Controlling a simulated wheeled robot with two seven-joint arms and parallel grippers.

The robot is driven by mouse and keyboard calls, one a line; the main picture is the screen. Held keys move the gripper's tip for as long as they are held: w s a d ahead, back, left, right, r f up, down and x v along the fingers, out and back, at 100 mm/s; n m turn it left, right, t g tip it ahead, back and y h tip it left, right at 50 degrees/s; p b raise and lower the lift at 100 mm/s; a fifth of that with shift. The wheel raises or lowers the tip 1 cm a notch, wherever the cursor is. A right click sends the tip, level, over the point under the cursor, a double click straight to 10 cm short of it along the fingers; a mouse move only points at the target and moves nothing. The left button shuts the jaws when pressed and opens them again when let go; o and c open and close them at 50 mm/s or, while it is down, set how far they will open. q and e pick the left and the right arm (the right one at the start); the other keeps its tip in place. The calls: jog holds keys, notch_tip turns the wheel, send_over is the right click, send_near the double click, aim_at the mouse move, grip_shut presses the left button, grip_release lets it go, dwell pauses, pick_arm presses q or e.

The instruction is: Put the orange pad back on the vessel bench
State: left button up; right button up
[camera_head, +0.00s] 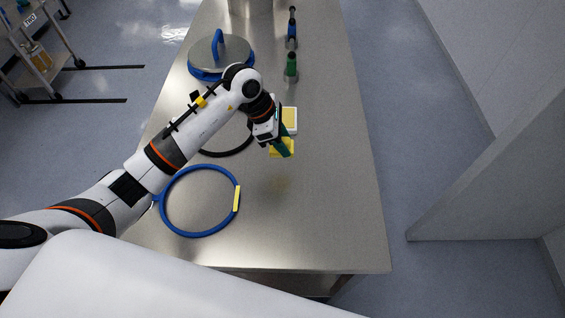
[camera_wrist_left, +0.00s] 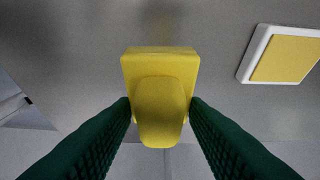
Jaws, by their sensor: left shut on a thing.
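My left gripper (camera_head: 283,147) has dark green fingers and is shut on a yellow pad (camera_head: 276,152). In the left wrist view the pad (camera_wrist_left: 160,62) is a yellow block with a rounded grip between the fingertips (camera_wrist_left: 160,104). It looks yellow rather than orange. The pad appears held above the steel bench (camera_head: 310,220), with a yellowish reflection below it. My right gripper is not in view.
A white-rimmed tray with a yellow face (camera_head: 290,120) lies just beyond the gripper. A blue ring (camera_head: 165,205) with a yellow strip lies nearer, a black ring (camera_head: 228,153) partly under my arm. A blue-handled lid (camera_head: 205,55) and upright tools (camera_head: 291,64) stand farther back. The bench's near right is clear.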

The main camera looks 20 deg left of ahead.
pick_arm(q)
notch_tip(320, 180, down, 4)
jog(key=shift+s+r+p, duration=0.1)
jog(key=shift+p, duration=0.2)
jog(key=shift+f, duration=0.25)
notch_tip(320, 180, down, 4)
jog(key=shift+r+p, duration=0.25)
jog(key=shift+p, duration=0.05)
jog(key=shift+f, duration=0.15)
jog(key=o, duration=0.9)
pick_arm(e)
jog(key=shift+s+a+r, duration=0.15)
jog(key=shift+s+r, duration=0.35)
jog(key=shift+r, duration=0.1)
pick_arm(q)
jog(key=shift+r, duration=0.2)
jog(key=b+v, duration=0.1)
jog(key=v, duration=1.1)
jog(key=shift+b, duration=0.35)
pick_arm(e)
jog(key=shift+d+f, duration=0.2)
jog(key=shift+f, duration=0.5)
